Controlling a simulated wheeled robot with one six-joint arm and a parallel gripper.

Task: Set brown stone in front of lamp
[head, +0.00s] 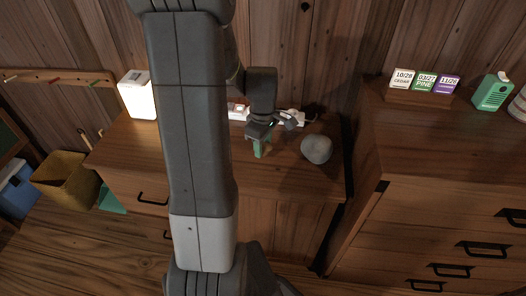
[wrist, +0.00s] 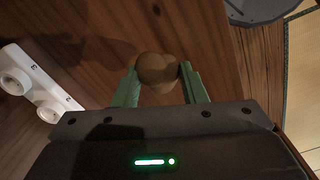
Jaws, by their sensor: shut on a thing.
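My gripper (head: 262,152) has green fingers and points down over the middle of the wooden cabinet top (head: 285,178). In the wrist view my gripper (wrist: 158,84) is shut on the brown stone (wrist: 157,68), a small rounded lump between the fingertips. The stone does not show clearly in the head view. I cannot tell whether it touches the wood. A white upright block (head: 137,95) stands at the cabinet's back left, left of my arm. It may be the lamp, but I cannot tell for sure.
A grey rounded object (head: 317,149) sits right of my gripper. A white device (wrist: 38,82) with round parts lies behind the gripper. A yellowish bin (head: 66,180) stands at left.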

